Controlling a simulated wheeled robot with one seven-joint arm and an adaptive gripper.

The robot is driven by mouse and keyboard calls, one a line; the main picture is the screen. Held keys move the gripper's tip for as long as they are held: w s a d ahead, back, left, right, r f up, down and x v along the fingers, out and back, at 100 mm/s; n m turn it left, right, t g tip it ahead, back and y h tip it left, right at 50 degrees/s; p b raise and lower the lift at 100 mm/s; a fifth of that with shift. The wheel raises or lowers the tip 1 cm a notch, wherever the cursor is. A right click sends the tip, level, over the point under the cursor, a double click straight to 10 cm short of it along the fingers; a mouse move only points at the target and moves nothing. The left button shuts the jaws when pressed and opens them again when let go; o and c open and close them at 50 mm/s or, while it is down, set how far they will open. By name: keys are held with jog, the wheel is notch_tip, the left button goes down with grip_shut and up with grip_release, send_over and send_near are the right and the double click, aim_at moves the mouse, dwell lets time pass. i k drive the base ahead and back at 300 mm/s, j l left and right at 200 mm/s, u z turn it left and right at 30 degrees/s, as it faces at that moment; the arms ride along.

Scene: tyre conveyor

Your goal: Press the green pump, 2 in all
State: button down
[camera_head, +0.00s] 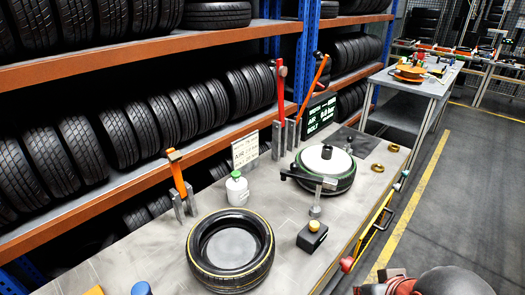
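A small white bottle with a green pump top (237,188) stands upright on the grey workbench (140,250), left of the middle of the view. It is behind the near tyre (230,250), which lies flat on the bench. Nothing is touching the pump top. My gripper is not in view. A grey and red rounded part at the bottom right edge may be part of my arm, but I cannot tell.
An orange-handled lever (177,175) stands left of the bottle, and a white sign (245,150) behind it. A second tyre with a white hub (325,165), a black box with a yellow button (312,235) and red and orange levers stand to the right. Tyre racks line the back.

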aim_at(235, 175)
jog(key=i+l, duration=0.3)
jog(key=i, duration=0.15)
jog(key=i+l, duration=0.25)
jog(key=i, duration=0.15)
jog(key=z, duration=0.05)
